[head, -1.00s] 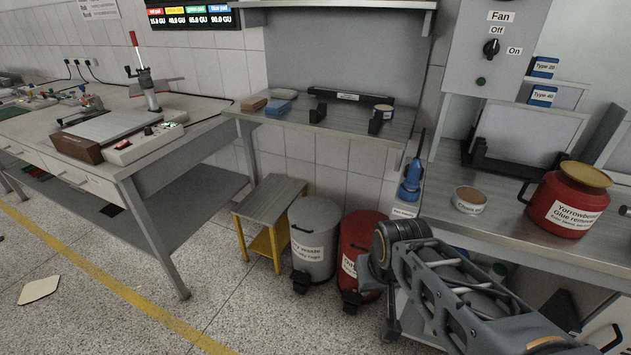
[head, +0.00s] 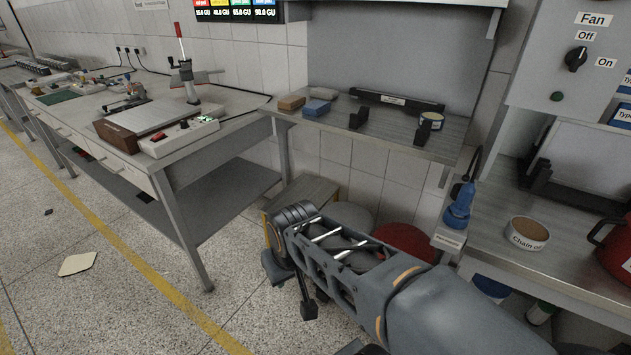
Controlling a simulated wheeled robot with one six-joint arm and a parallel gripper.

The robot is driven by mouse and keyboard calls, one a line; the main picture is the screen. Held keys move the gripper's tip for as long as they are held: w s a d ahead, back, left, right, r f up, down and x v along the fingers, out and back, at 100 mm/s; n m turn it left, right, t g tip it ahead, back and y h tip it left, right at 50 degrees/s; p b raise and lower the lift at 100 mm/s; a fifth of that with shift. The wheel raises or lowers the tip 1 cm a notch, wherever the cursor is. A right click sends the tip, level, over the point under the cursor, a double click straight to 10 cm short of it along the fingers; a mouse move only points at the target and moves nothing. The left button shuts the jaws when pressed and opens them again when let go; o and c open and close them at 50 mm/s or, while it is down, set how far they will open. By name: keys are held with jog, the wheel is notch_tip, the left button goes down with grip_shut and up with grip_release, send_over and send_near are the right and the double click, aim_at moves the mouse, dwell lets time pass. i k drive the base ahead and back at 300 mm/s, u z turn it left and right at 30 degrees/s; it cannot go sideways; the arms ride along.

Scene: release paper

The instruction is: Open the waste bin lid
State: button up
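Two waste bins stand on the floor against the tiled wall, mostly hidden behind my arm. The grey bin (head: 352,216) shows only part of its round top. The red bin (head: 405,240) is to its right, and its round red top shows above my arm. Both tops look closed. My arm reaches across in front of both bins from the lower right. A small dark end piece (head: 308,310) hangs below it, perhaps part of my gripper. Its fingers cannot be made out, and no held object shows. The bins' labels and pedals are hidden.
A wooden-topped stool (head: 306,192) stands left of the bins, partly covered by my arm. A long workbench (head: 190,150) is at the left, a counter (head: 490,215) with a blue tool (head: 459,205) at the right.

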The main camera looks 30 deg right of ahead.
aim_at(354, 215)
jog(key=u, duration=0.15)
jog(key=i, duration=0.75)
jog(key=z, duration=0.9)
jog(key=i, duration=0.55)
jog(key=z, duration=0.65)
